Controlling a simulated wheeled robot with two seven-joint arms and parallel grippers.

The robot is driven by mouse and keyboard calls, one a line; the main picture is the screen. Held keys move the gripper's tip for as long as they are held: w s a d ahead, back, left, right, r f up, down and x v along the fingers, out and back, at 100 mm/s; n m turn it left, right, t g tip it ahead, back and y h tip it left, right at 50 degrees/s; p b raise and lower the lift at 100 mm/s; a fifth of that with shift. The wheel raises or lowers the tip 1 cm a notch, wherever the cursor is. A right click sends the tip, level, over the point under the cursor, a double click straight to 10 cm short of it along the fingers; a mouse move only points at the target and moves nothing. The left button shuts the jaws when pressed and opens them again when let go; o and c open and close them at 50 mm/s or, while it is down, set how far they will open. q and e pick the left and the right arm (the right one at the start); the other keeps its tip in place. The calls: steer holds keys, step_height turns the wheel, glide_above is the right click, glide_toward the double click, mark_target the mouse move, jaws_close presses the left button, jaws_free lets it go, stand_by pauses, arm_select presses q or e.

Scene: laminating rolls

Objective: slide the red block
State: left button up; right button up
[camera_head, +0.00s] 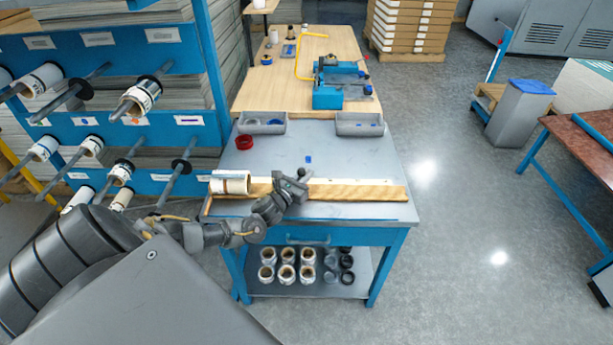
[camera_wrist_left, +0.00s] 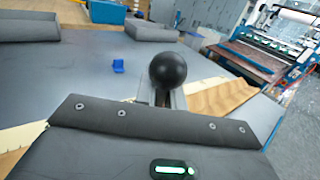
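I cannot make out a red block for sure. The one clear red thing on the grey table (camera_head: 350,150) is a round red ring (camera_head: 244,142) at its back left. My left gripper (camera_head: 303,176) is over the long wooden strip (camera_head: 365,193) near the table's middle. In the left wrist view a black ball knob (camera_wrist_left: 168,69) stands straight ahead, with narrow grey bars just below it. Whether my fingers are open or shut around it is unclear. The strip (camera_wrist_left: 220,96) shows on both sides. My right gripper is not in view.
A white roll (camera_head: 230,182) lies at the strip's left end. A small blue piece (camera_head: 308,159) lies behind the strip. Two grey trays (camera_head: 262,123) (camera_head: 360,124) stand at the back edge. A blue shelf rack (camera_head: 150,55) is at left. The table's right part is clear.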

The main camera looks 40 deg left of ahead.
arm_select(q)
jaws_close()
steer(key=s+a, duration=0.1)
steer(key=a, duration=0.1)
steer(key=s+a, duration=0.2)
steer(key=s+a+p, duration=0.1)
steer(key=a, duration=0.1)
steer(key=shift+s+a, duration=0.15)
steer(key=shift+s, duration=0.25)
steer(key=o, duration=0.5)
jaws_free()
steer(key=shift+w, duration=0.1)
